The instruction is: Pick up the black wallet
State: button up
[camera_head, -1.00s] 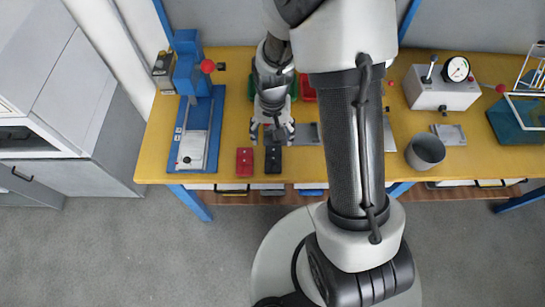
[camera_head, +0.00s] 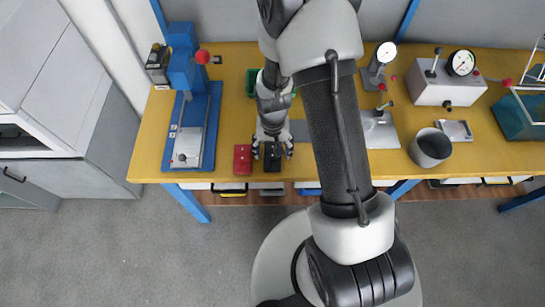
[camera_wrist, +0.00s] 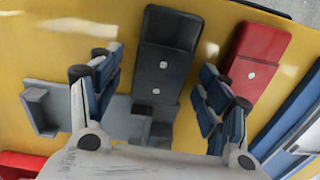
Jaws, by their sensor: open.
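The black wallet (camera_head: 272,163) lies flat near the front edge of the yellow table in the head view. It shows in the wrist view as a long dark shape (camera_wrist: 166,62) with small light dots. My gripper (camera_head: 272,152) is open above the wallet's far part, with one finger on each side of it. In the wrist view my gripper (camera_wrist: 161,68) has its blue-padded fingers apart, left and right of the wallet. I cannot tell the remaining height, and no contact shows.
A similar red item (camera_head: 242,160) lies close beside the wallet, near one finger in the wrist view (camera_wrist: 258,62). A blue press (camera_head: 192,125) stands to the left. A grey cup (camera_head: 431,147) and a gauge box (camera_head: 447,84) stand to the right.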

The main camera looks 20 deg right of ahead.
jog(key=shift+r, duration=0.1)
jog(key=shift+c, duration=0.6)
jog(key=c, duration=1)
jog(key=shift+c, duration=0.2)
notch_tip(320, 180, up, 20)
jog(key=p, duration=0.6)
